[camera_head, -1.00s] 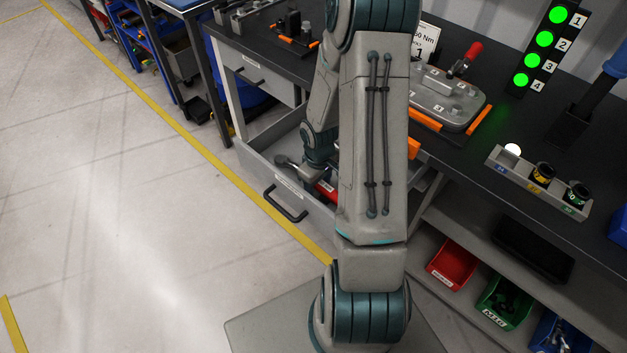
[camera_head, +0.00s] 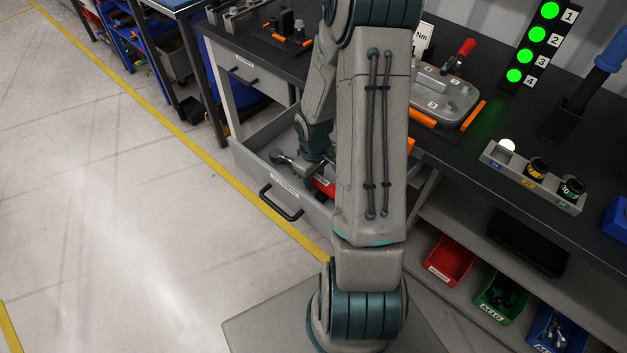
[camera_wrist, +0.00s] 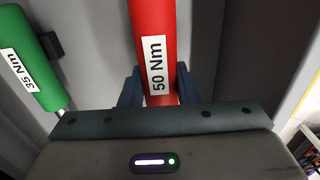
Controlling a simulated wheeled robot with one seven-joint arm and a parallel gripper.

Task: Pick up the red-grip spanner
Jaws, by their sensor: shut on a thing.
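The red-grip spanner (camera_wrist: 152,35) passes between the two blue fingers of my gripper (camera_wrist: 158,88) in the wrist view, with a white 50 Nm label on its grip. My gripper is shut on the red grip. In the head view part of the red grip (camera_head: 325,188) and the spanner's grey metal head (camera_head: 284,157) show at the open drawer (camera_head: 290,182). My arm hides most of the gripper there. A green-grip spanner (camera_wrist: 30,68) labelled 35 Nm lies to the left in the wrist view, apart from my fingers.
The drawer walls are close around the gripper. The dark bench top (camera_head: 460,155) above carries a grey cover plate (camera_head: 440,95) and a socket tray (camera_head: 530,175). Red (camera_head: 450,260) and green (camera_head: 502,297) bins sit on the lower shelf. The floor at left is clear.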

